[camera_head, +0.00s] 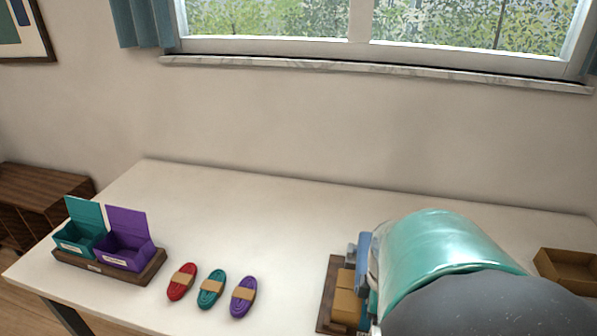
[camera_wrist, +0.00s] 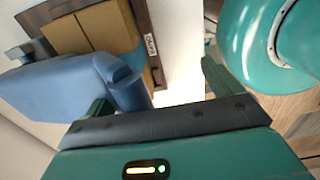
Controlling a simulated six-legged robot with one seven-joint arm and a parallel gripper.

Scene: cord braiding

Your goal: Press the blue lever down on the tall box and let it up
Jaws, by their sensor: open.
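In the wrist view, a large blue body (camera_wrist: 50,90), which looks like the tall box, fills the left side. A rounded blue bar (camera_wrist: 122,84), likely the blue lever, stands out from its right end. My gripper (camera_wrist: 160,90) is open, with dark green fingers spread apart. Nothing shows held between the fingers. In the head view, a narrow part of the blue body (camera_head: 363,262) shows beside my arm, which hides the gripper and the lever.
Tan blocks (camera_head: 346,297) sit on a dark wooden base (camera_head: 327,292) beside the blue body. Red (camera_head: 181,281), teal (camera_head: 211,288) and purple (camera_head: 243,296) cord bundles lie to the left. Two open boxes stand at far left. A brown tray (camera_head: 570,268) is at right. The table's back is clear.

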